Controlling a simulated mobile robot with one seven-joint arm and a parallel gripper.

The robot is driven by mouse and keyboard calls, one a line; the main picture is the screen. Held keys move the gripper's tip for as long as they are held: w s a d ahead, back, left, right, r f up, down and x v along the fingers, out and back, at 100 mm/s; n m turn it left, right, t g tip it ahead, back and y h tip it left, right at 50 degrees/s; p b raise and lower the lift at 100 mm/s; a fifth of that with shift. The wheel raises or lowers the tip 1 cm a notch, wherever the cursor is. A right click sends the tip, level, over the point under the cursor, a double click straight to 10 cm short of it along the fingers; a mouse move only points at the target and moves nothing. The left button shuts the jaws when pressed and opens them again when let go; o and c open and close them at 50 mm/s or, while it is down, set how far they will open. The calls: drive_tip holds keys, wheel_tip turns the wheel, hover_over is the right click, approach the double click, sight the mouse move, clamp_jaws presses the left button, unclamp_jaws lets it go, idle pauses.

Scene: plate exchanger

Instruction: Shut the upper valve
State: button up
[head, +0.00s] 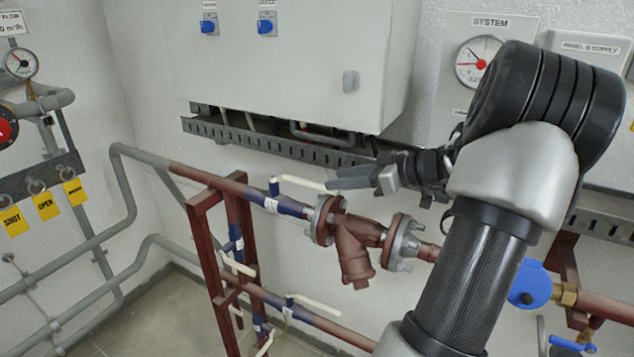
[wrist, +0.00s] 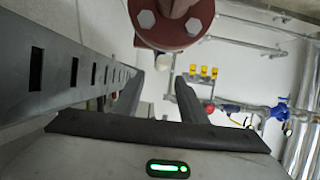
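The upper valve (head: 274,188) is a blue fitting on the upper pipe in the head view. Its white lever (head: 305,184) extends right from the stem, roughly along the pipe. My gripper (head: 336,178) is at the lever's right end, just above the flanged red-brown fitting. Whether it touches the lever cannot be told. In the wrist view the two dark fingers (wrist: 158,100) are apart, with no object clearly held between them. A blue valve part (wrist: 278,111) shows at right in the wrist view.
The red-brown strainer (head: 355,250) and its flanges are close below my gripper. A slotted rail (head: 280,140) runs behind it under the white cabinet (head: 290,60). A lower pipe has another white-levered valve (head: 290,302). Yellow tags (head: 45,205) hang at left.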

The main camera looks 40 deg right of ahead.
sight(314, 182)
drive_tip(key=x, duration=0.6)
drive_tip(key=shift+w+a+p, duration=0.25)
drive_tip(key=shift+a+p, duration=0.05)
drive_tip(key=shift+p, duration=0.05)
clamp_jaws()
